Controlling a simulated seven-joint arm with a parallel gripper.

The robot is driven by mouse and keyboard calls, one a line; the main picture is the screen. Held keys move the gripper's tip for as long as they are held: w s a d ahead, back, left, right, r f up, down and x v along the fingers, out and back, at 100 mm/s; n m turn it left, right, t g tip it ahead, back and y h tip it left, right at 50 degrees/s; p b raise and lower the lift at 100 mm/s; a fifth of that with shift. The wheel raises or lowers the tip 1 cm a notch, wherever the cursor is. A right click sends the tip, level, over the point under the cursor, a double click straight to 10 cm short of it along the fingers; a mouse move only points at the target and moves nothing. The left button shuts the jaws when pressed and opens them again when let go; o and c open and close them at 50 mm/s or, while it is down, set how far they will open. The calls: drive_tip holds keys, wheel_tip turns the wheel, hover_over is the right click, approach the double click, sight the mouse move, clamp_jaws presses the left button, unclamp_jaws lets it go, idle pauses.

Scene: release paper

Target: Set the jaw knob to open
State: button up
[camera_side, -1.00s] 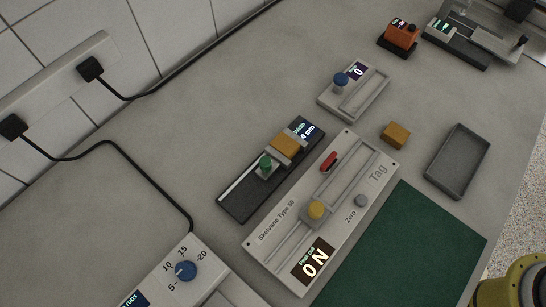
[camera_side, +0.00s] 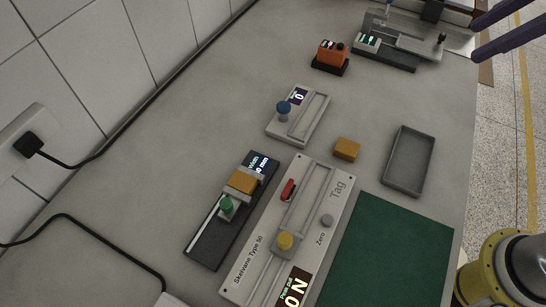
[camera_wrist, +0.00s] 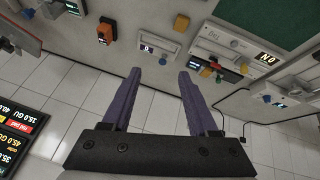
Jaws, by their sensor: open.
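No label reading "jaw" is legible, so I cannot tell for certain which knob is the jaw knob. A green knob (camera_side: 226,204) stands on a dark slide gauge (camera_side: 207,246) whose display reads in mm, beside a tan block (camera_side: 242,181). A yellow knob (camera_side: 285,240) sits on the slotted grey "Skelvane Type 50" panel (camera_side: 329,207). A blue knob (camera_side: 283,107) is on a small grey slide unit (camera_side: 307,124). My gripper (camera_side: 476,42) has purple fingers at the upper right, clear of these knobs. In the wrist view its fingers (camera_wrist: 159,72) are apart and empty.
An orange box (camera_side: 331,54) and a grey machine (camera_side: 408,42) with a dark-topped lever stand at the back. Black cables run along the wall.

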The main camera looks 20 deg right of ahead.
drive_tip(key=w+a+n+g+y, duration=0.2)
drive_tip(key=w+a+n, duration=0.4)
drive_tip(key=a, duration=0.6)
drive_tip(key=n+g+h, duration=0.1)
drive_tip(key=n+g, duration=0.3)
drive_tip(key=g, duration=0.1)
hover_over(226, 203)
drive_tip(key=w+d, duration=0.2)
drive_tip(key=d, duration=0.3)
wheel_tip(226, 203, down, 15)
drive_tip(key=x, duration=1.3)
drive_tip(key=shift+w+f, duration=0.15)
drive_tip(key=shift+f, duration=0.15)
drive_tip(key=shift+c, duration=0.2)
clamp_jaws()
